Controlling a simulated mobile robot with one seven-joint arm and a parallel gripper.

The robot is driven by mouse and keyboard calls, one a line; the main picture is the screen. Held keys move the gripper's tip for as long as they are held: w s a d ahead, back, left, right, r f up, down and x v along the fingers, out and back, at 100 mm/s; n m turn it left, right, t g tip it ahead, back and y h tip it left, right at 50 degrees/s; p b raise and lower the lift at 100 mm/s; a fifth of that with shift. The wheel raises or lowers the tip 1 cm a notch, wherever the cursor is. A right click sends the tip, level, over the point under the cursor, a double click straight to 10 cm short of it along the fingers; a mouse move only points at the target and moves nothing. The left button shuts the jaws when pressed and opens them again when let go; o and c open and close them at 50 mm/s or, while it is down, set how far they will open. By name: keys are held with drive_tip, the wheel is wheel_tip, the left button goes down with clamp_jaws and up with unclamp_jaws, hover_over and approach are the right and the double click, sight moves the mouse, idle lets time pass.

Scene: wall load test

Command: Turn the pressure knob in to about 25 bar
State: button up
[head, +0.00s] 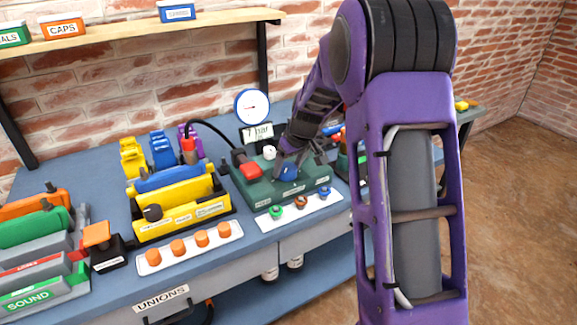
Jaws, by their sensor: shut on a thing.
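A green block (257,190) sits on the blue bench and carries a blue knob (288,174), a red part and a white cap. My gripper (294,159) reaches down over the block from behind and is shut on the blue knob; my fingers partly hide it. A round white gauge (252,106) with a blue rim stands behind the block. A display plate (257,132) under it appears to read 7 bar. The gauge needle is too small to read exactly.
A white tray with small coloured knobs (300,203) lies in front of the block. A yellow fixture (180,207) stands to its left, with orange caps on a white strip (190,246) before it. A shelf (140,29) hangs on the brick wall.

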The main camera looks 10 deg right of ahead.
drive_tip(key=m+p, duration=0.1)
drive_tip(key=m, duration=0.1)
drive_tip(key=m+h+p, duration=0.2)
drive_tip(key=m, duration=0.1)
drive_tip(key=shift+a+r+m, duration=0.2)
drive_tip(key=shift+a+m, duration=0.05)
drive_tip(key=shift+m, duration=0.05)
drive_tip(key=m+h+p, duration=0.2)
drive_tip(key=m+p, duration=0.2)
drive_tip(key=m, duration=0.1)
drive_tip(key=m+p, duration=0.1)
drive_tip(key=m, duration=0.1)
drive_tip(key=m+g+h+p, duration=0.1)
drive_tip(key=m, duration=0.2)
drive_tip(key=shift+w+a+f+g+h, duration=0.1)
drive_tip(key=shift+w+a+g+h, duration=0.05)
drive_tip(key=shift+g+h, duration=0.15)
drive_tip(key=shift+f+m+g+h+p, duration=0.15)
drive_tip(key=shift+m+g, duration=0.35)
drive_tip(key=shift+m, duration=0.75)
drive_tip(key=shift+r+m+g+h+p, duration=0.15)
drive_tip(key=shift+m+g, duration=0.35)
drive_tip(key=shift+m, duration=0.75)
drive_tip(key=shift+f, duration=0.1)
drive_tip(key=o, duration=1.4)
drive_tip(key=shift+w, duration=0.1)
drive_tip(key=shift+c, duration=0.2)
